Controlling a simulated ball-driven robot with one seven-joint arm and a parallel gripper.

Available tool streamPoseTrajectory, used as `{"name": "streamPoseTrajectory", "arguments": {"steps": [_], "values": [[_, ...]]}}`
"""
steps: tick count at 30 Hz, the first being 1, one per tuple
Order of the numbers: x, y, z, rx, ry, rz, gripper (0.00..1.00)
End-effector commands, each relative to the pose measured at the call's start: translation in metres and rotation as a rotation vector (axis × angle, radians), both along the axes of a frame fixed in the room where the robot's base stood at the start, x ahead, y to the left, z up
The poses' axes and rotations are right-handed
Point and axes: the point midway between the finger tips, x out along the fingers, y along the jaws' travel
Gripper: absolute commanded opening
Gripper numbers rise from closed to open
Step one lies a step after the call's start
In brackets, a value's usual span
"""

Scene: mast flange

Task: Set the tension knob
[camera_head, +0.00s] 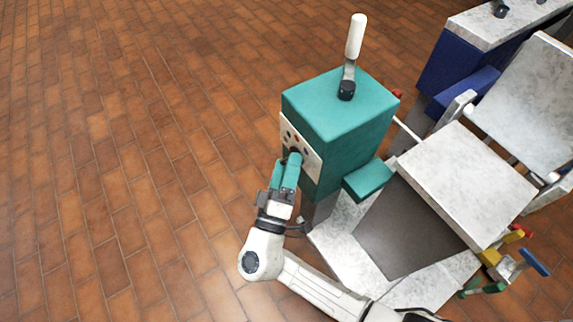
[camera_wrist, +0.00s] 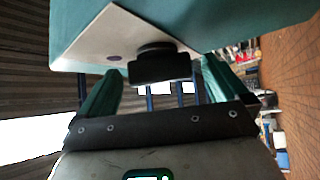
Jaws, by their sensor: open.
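A teal machine box (camera_head: 340,120) has a pale panel (camera_head: 313,163) on its left-facing side, with several small coloured buttons. The panel also shows in the wrist view (camera_wrist: 95,40). There a dark knob (camera_wrist: 160,68) stands out from it, beside a small purple spot. My gripper (camera_head: 290,162) is at the panel's lower part, and its teal fingers largely hide the knob in the head view. In the wrist view my gripper (camera_wrist: 163,75) is open, with one finger on each side of the knob. Whether either finger touches it I cannot tell.
A white-handled lever (camera_head: 354,45) stands on top of the box. A teal block (camera_head: 367,179) juts from its lower right side. White marbled surfaces (camera_head: 465,180) and a blue cabinet (camera_head: 445,65) stand to the right. The brick floor (camera_head: 130,150) at left is clear.

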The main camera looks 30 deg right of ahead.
Motion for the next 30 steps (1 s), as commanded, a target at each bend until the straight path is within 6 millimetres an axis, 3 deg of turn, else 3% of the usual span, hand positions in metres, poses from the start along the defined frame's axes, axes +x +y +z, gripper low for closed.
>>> {"name": "streamPoseTrajectory", "arguments": {"steps": [10,27,30], "values": [[0.0027,-0.0035,0.0018,0.0,-0.001,-0.001,1.0],[0.0025,-0.0032,0.0014,0.0,0.0,0.0,0.46],[0.0025,-0.0031,0.0017,-0.001,0.002,0.0,0.46]]}}
